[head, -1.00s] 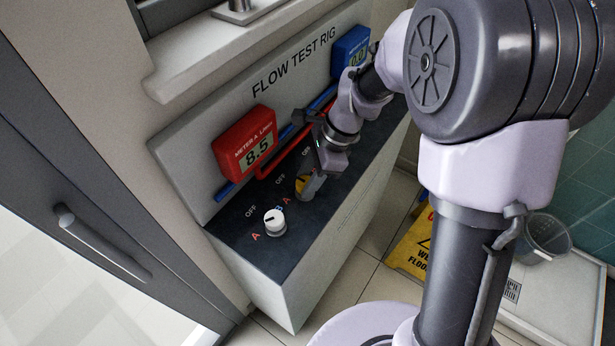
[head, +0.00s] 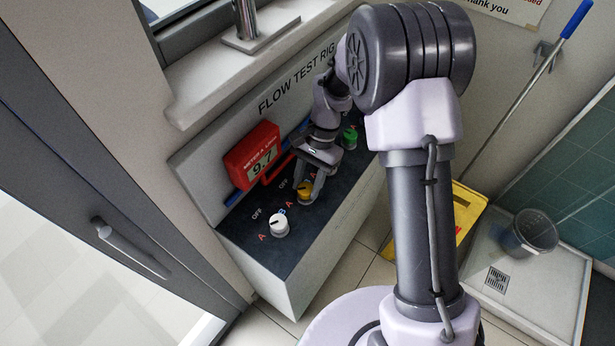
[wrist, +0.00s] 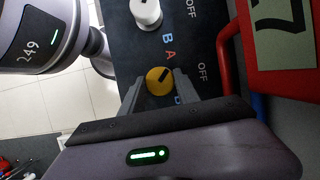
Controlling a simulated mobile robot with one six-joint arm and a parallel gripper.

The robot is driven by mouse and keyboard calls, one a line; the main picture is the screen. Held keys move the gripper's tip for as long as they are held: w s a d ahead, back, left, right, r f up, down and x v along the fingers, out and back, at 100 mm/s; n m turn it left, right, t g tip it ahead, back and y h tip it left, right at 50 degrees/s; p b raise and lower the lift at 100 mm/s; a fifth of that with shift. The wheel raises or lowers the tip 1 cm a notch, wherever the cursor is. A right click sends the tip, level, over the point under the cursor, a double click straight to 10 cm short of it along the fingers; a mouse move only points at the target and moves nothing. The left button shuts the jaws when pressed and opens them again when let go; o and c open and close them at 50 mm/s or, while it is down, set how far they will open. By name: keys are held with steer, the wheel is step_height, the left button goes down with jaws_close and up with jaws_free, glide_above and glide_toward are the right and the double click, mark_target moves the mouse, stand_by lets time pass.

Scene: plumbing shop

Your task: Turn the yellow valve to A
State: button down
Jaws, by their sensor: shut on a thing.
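The yellow valve (head: 304,188) is a round knob on the dark top of the flow test rig, between the white and green valves. My gripper (head: 309,194) reaches down to it from behind, with its fingers on either side of the knob. In the wrist view the yellow valve (wrist: 157,82) sits between the fingertips of my gripper (wrist: 158,86), which is shut on it. The dark pointer mark on the knob slants up and right there, between its red A label (wrist: 170,55) and OFF label (wrist: 202,72). The fingers hide part of the knob's lower side.
The red meter A (head: 252,156) reads 9.7. A white valve (head: 278,226) stands to the left and a green valve (head: 349,138) to the right.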

steer(key=shift+n+g+h+p, duration=0.3)
steer(key=shift+n+h+p, duration=0.2)
steer(key=shift+n+p, duration=0.55)
steer(key=shift+n, duration=0.45)
steer(key=c, duration=0.9)
jaws_free()
steer(key=p+v, duration=0.4)
steer(key=v, duration=1.3)
steer(key=shift+r+p, duration=0.2)
steer(key=shift+p, duration=0.1)
steer(key=shift+a, duration=0.1)
